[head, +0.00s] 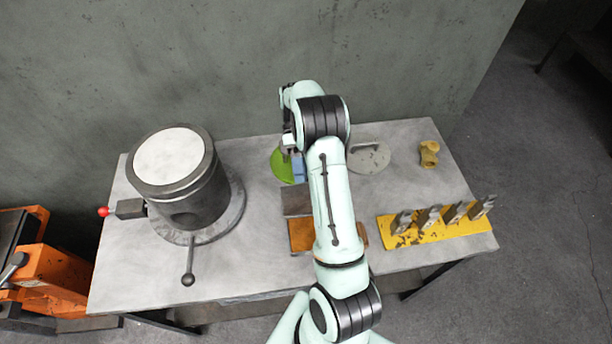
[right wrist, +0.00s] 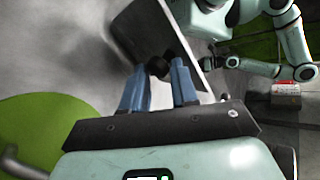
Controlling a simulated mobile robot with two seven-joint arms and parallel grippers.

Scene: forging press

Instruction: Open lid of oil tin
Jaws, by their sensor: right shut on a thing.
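My right arm reaches across the table in the head view. Its gripper (head: 297,166) is at the far middle, partly hidden by my arm links. In the right wrist view the blue fingers (right wrist: 160,90) are closed around a small black knob (right wrist: 158,66). The knob is on a dark grey flat plate (right wrist: 150,30), which looks like the oil tin's lid and stands tilted. In the head view a dark grey panel (head: 296,201) adjoins an orange-brown box (head: 301,236), probably the tin; my arm covers part of it. My left gripper is out of view.
A green disc (head: 281,165) lies beside the right gripper. A grey disc with a handle (head: 370,156) is to the right. A large dark cylinder (head: 190,200) with levers stands left. A yellow rack (head: 440,232) with several metal pieces and a brass part (head: 429,154) are right.

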